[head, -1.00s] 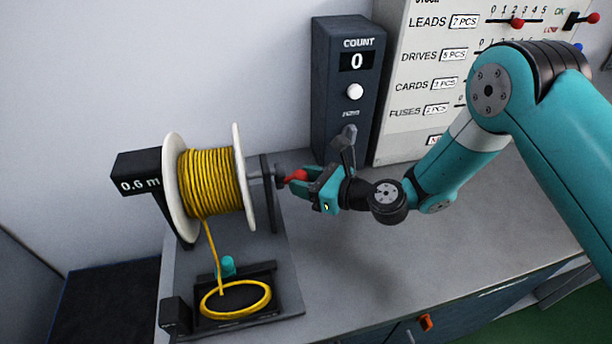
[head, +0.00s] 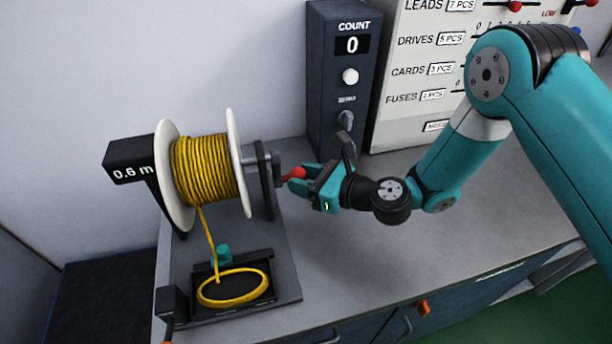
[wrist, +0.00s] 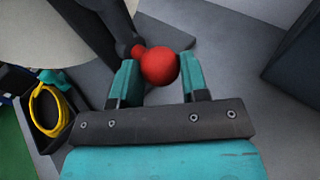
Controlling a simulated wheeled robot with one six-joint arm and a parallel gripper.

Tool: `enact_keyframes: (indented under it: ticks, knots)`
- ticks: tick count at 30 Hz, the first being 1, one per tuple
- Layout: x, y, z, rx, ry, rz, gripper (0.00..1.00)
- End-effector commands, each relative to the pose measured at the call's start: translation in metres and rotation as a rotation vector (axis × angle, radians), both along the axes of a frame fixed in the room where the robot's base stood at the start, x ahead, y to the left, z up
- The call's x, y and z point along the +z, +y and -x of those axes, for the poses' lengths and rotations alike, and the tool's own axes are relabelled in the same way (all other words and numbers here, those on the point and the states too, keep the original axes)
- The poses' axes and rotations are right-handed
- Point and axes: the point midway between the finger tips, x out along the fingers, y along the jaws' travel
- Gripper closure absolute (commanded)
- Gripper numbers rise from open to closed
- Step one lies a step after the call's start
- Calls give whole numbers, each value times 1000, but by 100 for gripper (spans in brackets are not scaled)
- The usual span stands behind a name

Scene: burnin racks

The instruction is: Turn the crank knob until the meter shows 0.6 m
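The red ball knob (head: 295,173) sits on the end of a dark crank arm (head: 275,167) at the right of the cable reel (head: 206,170). My gripper (head: 303,177) reaches in from the right, its two teal fingers on either side of the knob. In the wrist view, the knob (wrist: 159,65) fills the gap between the fingertips, and they appear to touch it. The black meter (head: 132,170) left of the reel reads 0.6 m. Yellow cable (head: 208,240) hangs from the reel to a coil (head: 233,287) in a black tray (head: 262,264).
A dark counter box (head: 338,100) reading 0 stands behind my gripper. A white panel (head: 425,125) with sliders is to its right. The grey bench top (head: 370,250) in front of and below my arm is clear.

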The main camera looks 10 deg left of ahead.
Motion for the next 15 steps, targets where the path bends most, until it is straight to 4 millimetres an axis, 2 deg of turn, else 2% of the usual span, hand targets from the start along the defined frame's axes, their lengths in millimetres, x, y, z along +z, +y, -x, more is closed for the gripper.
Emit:
enact_keyframes:
  ticks: [1,3,4,15]
  knots:
    - [4,4,3,13,0,-10,50]
    - [4,3,2,11,0,-9,34]
    - [3,3,2,9,0,-8,29]
    - [1,-1,0,1,1,-4,29]
